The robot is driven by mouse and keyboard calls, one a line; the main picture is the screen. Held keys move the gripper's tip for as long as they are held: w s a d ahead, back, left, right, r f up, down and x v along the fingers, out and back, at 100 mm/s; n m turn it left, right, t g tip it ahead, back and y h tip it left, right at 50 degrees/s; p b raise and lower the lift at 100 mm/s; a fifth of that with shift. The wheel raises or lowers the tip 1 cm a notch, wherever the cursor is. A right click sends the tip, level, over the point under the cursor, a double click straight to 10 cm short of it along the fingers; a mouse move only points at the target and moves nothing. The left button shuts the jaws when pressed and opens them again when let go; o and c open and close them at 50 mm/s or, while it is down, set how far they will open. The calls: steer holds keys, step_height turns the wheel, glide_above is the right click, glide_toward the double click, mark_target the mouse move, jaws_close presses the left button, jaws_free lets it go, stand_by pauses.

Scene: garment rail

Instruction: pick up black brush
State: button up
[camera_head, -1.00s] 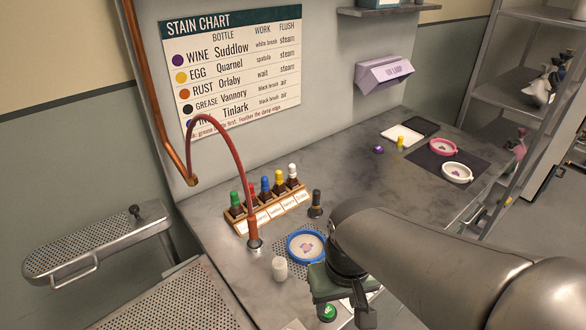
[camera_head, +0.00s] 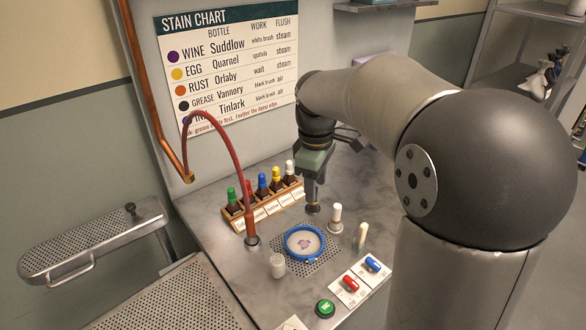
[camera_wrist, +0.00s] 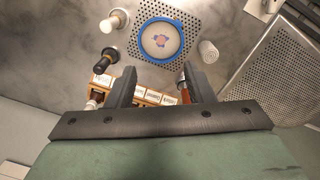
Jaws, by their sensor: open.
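The black brush (camera_head: 312,209) stands on the grey worktop behind and right of the blue hoop. In the head view my gripper hides most of it and only its dark lower part shows. In the wrist view the whole black brush (camera_wrist: 106,61) shows, left of and beyond the left fingertip. My gripper (camera_head: 312,188) points down above the brush area, and it also shows in the wrist view (camera_wrist: 156,80). Its fingers are wide apart with nothing held. The brush is outside the jaws, and I cannot tell the height gap.
A white brush (camera_head: 336,217) and a pale upright tool (camera_head: 360,236) stand close right. The blue hoop (camera_head: 289,250) lies in front. A bottle rack (camera_head: 266,212) and red hose nozzle (camera_head: 251,226) stand left. Switches (camera_head: 350,284) are at the front edge.

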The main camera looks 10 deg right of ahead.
steer(key=w+d+n, duration=0.4)
steer(key=w+n, duration=0.3)
steer(key=w, duration=0.7)
step_height(320, 180, down, 12)
steer(key=shift+d+r+p, duration=0.1)
steer(key=shift+p, duration=0.35)
steer(key=shift+w+f+p, duration=0.15)
steer(key=shift+f+p, duration=0.2)
steer(key=shift+f, duration=1)
steer(key=shift+w+f+p, duration=0.15)
steer(key=shift+f+p, duration=0.2)
steer(key=shift+f, duration=0.95)
jaws_close()
